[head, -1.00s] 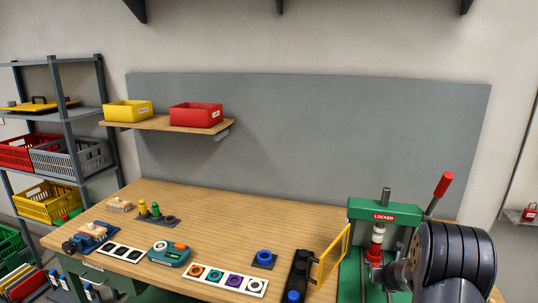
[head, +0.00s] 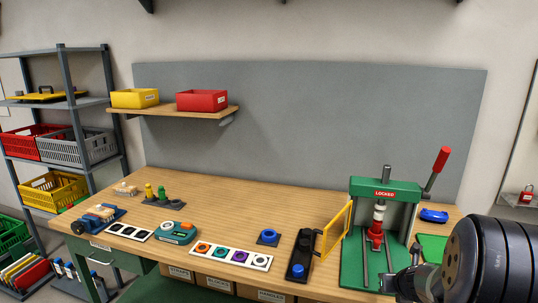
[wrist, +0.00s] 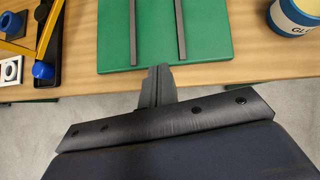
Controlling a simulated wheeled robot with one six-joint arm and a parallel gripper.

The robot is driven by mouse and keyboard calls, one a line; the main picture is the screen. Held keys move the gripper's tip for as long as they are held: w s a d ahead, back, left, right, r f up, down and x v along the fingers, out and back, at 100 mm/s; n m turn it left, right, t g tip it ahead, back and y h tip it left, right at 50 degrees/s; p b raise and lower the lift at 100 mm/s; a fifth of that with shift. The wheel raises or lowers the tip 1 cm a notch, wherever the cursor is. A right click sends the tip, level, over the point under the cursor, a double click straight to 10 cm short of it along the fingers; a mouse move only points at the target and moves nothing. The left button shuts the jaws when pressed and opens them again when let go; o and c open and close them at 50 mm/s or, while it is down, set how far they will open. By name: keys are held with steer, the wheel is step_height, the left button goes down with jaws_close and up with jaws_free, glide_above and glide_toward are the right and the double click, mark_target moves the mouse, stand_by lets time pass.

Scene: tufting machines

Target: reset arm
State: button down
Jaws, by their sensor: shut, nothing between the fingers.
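My arm (head: 490,262) shows as a dark ringed link at the lower right of the head view. My gripper (wrist: 158,72) is shut and empty in the wrist view, its tip near the front edge of the green press base (wrist: 165,30). The tip overlaps that edge in the picture; I cannot tell the gap. In the head view only the grey wrist part shows beside the arm link, and the fingertips are hard to make out. The green press (head: 384,195) with its "LOCKED" sign and red-handled lever stands just left of my arm.
On the wooden bench (head: 200,203), a black fixture (head: 300,255) with a yellow frame stands left of the press. A glue container (wrist: 296,14) is at the wrist view's upper right. A blue object (head: 433,215) lies right of the press. Floor shows below the bench edge.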

steer(key=p+v, duration=0.1)
steer(key=v, duration=0.6)
steer(key=shift+p, duration=0.35)
steer(key=shift+w+a, duration=0.1)
